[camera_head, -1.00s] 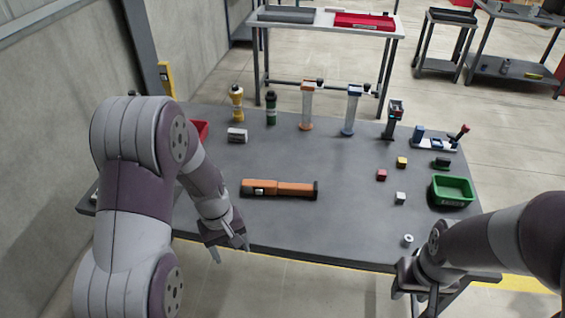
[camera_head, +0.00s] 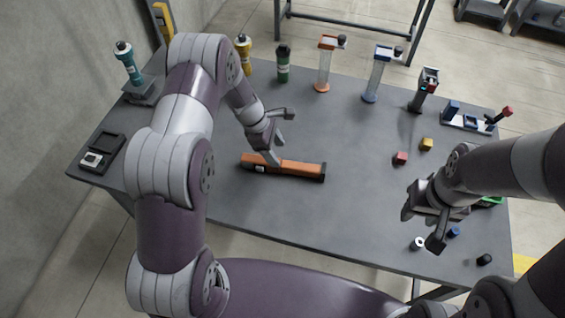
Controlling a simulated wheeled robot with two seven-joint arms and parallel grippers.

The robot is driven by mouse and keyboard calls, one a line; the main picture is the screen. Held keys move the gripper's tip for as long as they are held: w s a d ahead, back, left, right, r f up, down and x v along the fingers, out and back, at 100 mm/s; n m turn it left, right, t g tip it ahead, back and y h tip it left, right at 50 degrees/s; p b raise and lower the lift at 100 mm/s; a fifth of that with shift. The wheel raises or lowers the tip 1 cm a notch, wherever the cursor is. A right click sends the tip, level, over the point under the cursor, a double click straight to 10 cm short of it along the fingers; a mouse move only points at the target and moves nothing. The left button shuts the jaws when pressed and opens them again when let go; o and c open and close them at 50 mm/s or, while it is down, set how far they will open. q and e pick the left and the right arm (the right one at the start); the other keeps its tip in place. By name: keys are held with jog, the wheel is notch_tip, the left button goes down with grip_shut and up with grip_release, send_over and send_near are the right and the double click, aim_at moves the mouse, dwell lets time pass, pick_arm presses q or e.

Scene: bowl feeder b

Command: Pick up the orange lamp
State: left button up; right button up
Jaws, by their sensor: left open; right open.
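The orange lamp (camera_head: 296,168), an orange tube with a black end on the right and a pale label near its left end, lies flat on the grey table (camera_head: 330,215). My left gripper (camera_head: 283,138) is open and empty, just behind and over the lamp's left half. One of its fingers overlaps the lamp in the picture, and I cannot tell whether it touches. My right gripper (camera_head: 423,229) is open and empty near the table's right front part, well to the right of the lamp.
Red (camera_head: 400,158) and yellow (camera_head: 426,144) cubes lie right. The table in front of the lamp is clear.

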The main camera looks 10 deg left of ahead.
aim_at(283, 163)
pick_arm(q)
jog(key=x, duration=0.2)
jog(key=shift+w+f, duration=0.3)
jog(key=shift+f, duration=0.05)
jog(key=x, duration=0.1)
jog(key=p+x, duration=0.1)
jog(key=x, duration=0.2)
jog(key=shift+s+a+p, duration=0.1)
jog(key=shift+s+p, duration=0.2)
jog(key=shift+s, duration=0.05)
jog(key=shift+f, duration=0.35)
jog(key=shift+w+f, duration=0.15)
grip_shut()
pick_arm(e)
jog(key=shift+w+r, duration=0.2)
jog(key=shift+r, duration=0.65)
